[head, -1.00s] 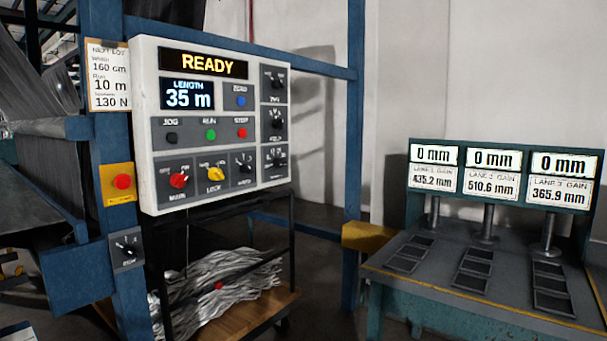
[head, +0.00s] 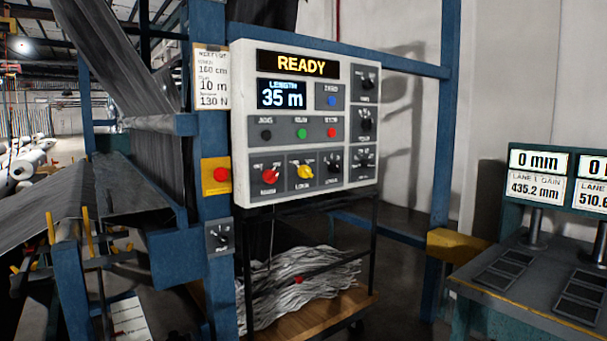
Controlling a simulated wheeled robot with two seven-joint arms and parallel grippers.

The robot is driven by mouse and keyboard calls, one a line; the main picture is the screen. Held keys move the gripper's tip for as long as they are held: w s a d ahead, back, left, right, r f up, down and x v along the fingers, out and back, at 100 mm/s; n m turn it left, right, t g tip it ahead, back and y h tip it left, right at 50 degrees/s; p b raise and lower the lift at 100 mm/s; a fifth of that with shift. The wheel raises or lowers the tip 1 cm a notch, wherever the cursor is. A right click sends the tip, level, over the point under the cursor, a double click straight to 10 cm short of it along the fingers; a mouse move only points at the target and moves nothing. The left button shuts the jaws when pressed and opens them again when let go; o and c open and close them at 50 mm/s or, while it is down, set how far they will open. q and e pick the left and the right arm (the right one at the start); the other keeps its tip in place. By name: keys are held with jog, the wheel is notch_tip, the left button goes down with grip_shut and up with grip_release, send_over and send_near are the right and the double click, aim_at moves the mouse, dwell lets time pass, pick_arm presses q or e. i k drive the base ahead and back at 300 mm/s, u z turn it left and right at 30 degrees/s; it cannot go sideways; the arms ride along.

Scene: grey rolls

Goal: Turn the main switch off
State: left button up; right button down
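The main switch (head: 269,175) is a red rotary knob at the lower left of a pale control panel (head: 240,130). Its small label and exact pointer position are too blurred to read. The yellow lock knob (head: 304,172) sits just right of it. The panel's top display (head: 298,65) reads READY, and the length display (head: 281,94) reads 35 m. Neither of my grippers is in view.
A red button on a yellow box (head: 217,175) and a small dial (head: 219,237) are on the blue post left of the panel. A cart (head: 345,312) with grey material stands below. A bench (head: 520,262) with displays stands at right.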

aim_at(268, 176)
jog(key=u, duration=0.6)
jog(key=i, duration=0.75)
jog(key=u, duration=0.5)
